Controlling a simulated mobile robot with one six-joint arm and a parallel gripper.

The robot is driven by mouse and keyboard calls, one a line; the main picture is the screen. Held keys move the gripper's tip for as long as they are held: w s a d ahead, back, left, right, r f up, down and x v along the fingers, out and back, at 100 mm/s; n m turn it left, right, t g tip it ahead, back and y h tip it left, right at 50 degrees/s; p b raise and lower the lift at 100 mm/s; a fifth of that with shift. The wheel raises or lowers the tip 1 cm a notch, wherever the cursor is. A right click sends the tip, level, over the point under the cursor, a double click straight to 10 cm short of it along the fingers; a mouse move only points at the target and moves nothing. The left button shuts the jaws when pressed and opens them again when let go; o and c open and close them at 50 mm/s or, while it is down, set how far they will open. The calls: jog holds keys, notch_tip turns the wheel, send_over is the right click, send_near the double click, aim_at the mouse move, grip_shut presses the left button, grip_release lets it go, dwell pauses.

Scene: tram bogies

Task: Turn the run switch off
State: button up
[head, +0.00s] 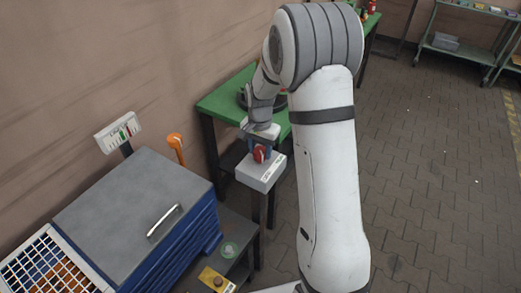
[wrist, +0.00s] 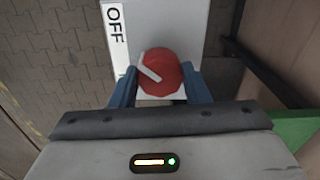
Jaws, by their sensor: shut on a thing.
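The run switch is a red round knob (wrist: 162,72) with a white pointer line, on a light grey box (wrist: 172,20). The word OFF (wrist: 115,26) is on a white label at the box's left edge in the wrist view. The white line runs from the knob's middle toward its upper left. My gripper (wrist: 163,80) has its blue fingers on both sides of the knob and is shut on it. In the head view the knob (head: 260,154) and the box (head: 262,172) show below my gripper (head: 259,147). Part of the box is hidden behind my gripper.
A blue cabinet with a grey top (head: 135,205) stands at the left. A white wire basket (head: 45,262) is beside it. A green table (head: 222,102) stands behind the box along the wall.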

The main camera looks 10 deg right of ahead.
aim_at(260, 151)
dwell(0.4)
jog(key=o, duration=1)
notch_tip(260, 151, up, 8)
jog(key=shift+f+b, duration=0.25)
jog(key=shift+b, duration=0.1)
jog(key=shift+r, duration=0.2)
jog(key=shift+s+r, duration=0.15)
jog(key=s+r+n+t, duration=0.1)
jog(key=s+r+n, duration=0.1)
jog(key=s, duration=0.6)
jog(key=s+r+n+t, duration=0.1)
jog(key=s+r+n, duration=0.2)
jog(key=s, duration=0.6)
jog(key=s+r+n, duration=0.2)
jog(key=s+n, duration=0.1)
jog(key=s, duration=0.5)
jog(key=shift+s+r+t, duration=0.3)
jog(key=shift+r+t, duration=0.05)
jog(key=shift+t, duration=0.05)
